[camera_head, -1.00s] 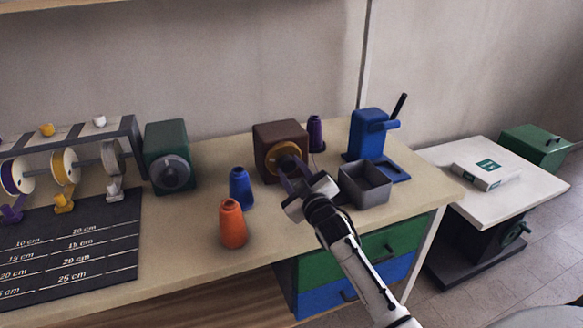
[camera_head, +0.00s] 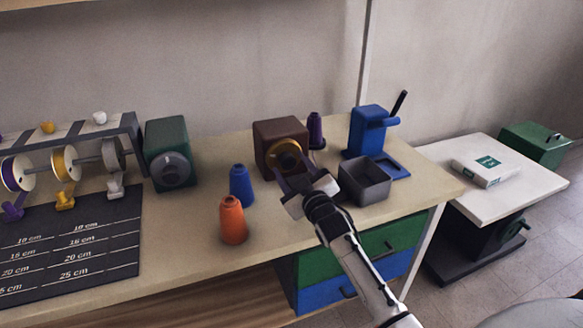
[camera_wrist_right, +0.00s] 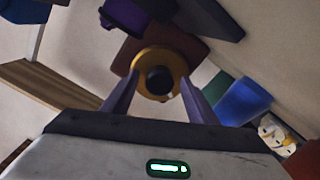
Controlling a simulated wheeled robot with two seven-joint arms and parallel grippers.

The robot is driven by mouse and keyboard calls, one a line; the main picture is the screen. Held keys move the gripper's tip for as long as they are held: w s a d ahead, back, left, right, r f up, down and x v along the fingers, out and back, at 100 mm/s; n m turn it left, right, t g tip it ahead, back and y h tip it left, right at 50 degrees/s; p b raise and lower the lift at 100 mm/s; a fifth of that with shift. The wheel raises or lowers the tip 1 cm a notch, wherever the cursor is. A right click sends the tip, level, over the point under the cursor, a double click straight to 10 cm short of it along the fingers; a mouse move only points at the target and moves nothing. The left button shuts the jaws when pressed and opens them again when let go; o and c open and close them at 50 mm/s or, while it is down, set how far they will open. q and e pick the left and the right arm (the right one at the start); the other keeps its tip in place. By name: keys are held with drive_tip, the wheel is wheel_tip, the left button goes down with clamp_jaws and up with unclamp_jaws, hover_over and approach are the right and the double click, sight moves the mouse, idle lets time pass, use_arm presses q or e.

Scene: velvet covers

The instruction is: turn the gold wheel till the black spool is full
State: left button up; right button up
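The gold wheel (camera_head: 286,149) is on the front of a brown box (camera_head: 266,133) on the bench. In the right wrist view the gold wheel (camera_wrist_right: 178,63) has a round black part (camera_wrist_right: 158,79) at its centre; I cannot tell whether this is the black spool or how full it is. My right gripper (camera_head: 292,176) is in front of the wheel. Its two fingers look spread, one at each side of the rim in the right wrist view (camera_wrist_right: 158,85); contact is not clear. My left gripper is not in view.
Blue (camera_head: 241,185) and orange (camera_head: 232,221) thread cones stand left of my right gripper. A grey open bin (camera_head: 366,193) and blue device (camera_head: 367,132) are to the right. A green box (camera_head: 168,143) stands left.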

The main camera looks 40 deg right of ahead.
drive_tip(key=v, duration=1)
drive_tip(key=shift+s, duration=0.2)
idle(0.3)
